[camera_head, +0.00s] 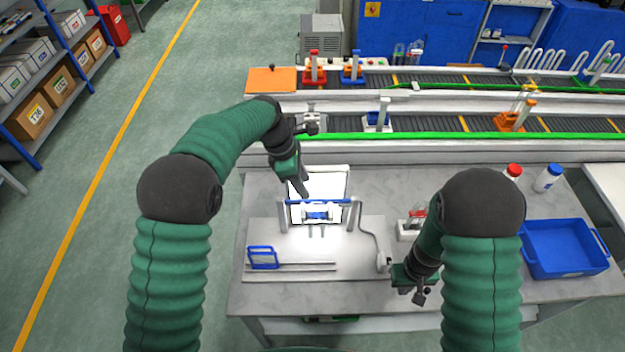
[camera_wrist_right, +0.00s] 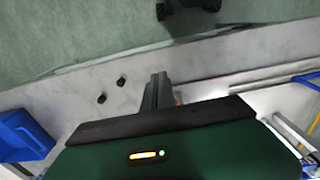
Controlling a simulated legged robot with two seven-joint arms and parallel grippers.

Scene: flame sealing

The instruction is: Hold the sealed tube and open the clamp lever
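A lit clamp fixture (camera_head: 283,217) with two grey posts and a blue bar (camera_head: 318,202) across the top stands on a pale board on the table. A small clear-and-blue piece (camera_head: 317,213), perhaps the tube, lies level between the posts; glare hides its detail. I cannot pick out the clamp lever for certain. My left gripper (camera_head: 304,188) points down just above the fixture's blue bar; whether its fingers grip anything is too small to tell. My right gripper (camera_head: 420,294) is low by the table's front edge, right of the fixture. In the right wrist view its fingers (camera_wrist_right: 158,92) look together and empty.
A blue frame (camera_head: 262,257) sits at the board's front left. A small rack with red-topped tubes (camera_head: 409,230) stands right of the fixture. A conveyor (camera_head: 450,122) runs behind the table.

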